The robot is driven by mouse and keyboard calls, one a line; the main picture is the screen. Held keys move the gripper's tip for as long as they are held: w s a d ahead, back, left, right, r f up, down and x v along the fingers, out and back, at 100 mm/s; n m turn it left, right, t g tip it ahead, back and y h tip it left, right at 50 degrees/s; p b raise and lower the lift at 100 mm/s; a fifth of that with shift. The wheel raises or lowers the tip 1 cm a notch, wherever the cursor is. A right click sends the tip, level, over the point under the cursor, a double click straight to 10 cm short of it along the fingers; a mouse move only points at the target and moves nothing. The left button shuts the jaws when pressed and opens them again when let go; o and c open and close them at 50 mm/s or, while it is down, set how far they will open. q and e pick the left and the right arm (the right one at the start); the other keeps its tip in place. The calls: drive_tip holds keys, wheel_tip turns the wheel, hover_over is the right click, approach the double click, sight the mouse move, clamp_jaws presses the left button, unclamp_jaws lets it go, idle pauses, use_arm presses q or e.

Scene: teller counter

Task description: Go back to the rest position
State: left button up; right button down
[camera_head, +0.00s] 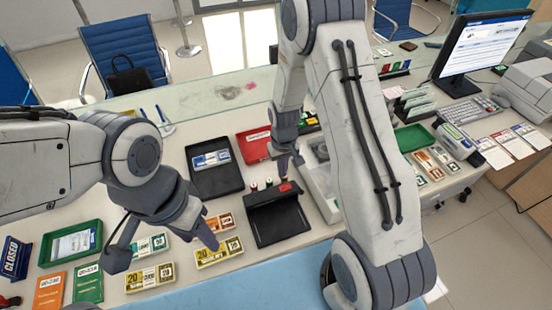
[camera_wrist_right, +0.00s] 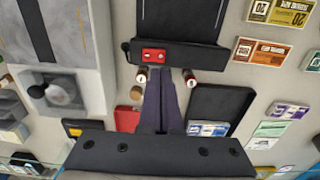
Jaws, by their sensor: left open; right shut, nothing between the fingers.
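My left gripper (camera_head: 163,252) is open in the head view, its fingers spread over the near left part of the counter above banded note bundles (camera_head: 150,278). Nothing is between them. My right gripper (camera_head: 288,168) is shut and empty, above the counter by a red tray (camera_head: 254,145) and a black stand-like device (camera_head: 278,216). In the right wrist view its fingers (camera_wrist_right: 162,92) are together, pointing toward the same device (camera_wrist_right: 175,55) with its red panel and small round stamps. The right arm hides part of the counter's middle.
A black tray (camera_head: 214,182) holds a blue-and-white bundle. A green tray (camera_head: 72,262) and a closed sign (camera_head: 15,258) stand at the left. A monitor (camera_head: 482,48), keyboard (camera_head: 468,110) and printer (camera_head: 528,90) are at the right. A glass screen edges the counter's far side.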

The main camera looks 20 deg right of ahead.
drive_tip(key=s+a+r+n+b, duration=0.3)
drive_tip(key=s+a+r, duration=0.4)
drive_tip(key=a+r, duration=0.4)
drive_tip(key=s+a+r+n+b, duration=0.1)
drive_tip(key=s+r+n, duration=0.1)
drive_tip(key=s, duration=0.6)
drive_tip(key=s+a+r+n+y+b, duration=0.1)
drive_tip(key=s+a+r, duration=0.1)
drive_tip(key=s, duration=0.6)
drive_tip(key=shift+s+r+n, duration=0.35)
drive_tip(key=shift+r+n, duration=0.05)
drive_tip(key=shift+r, duration=0.5)
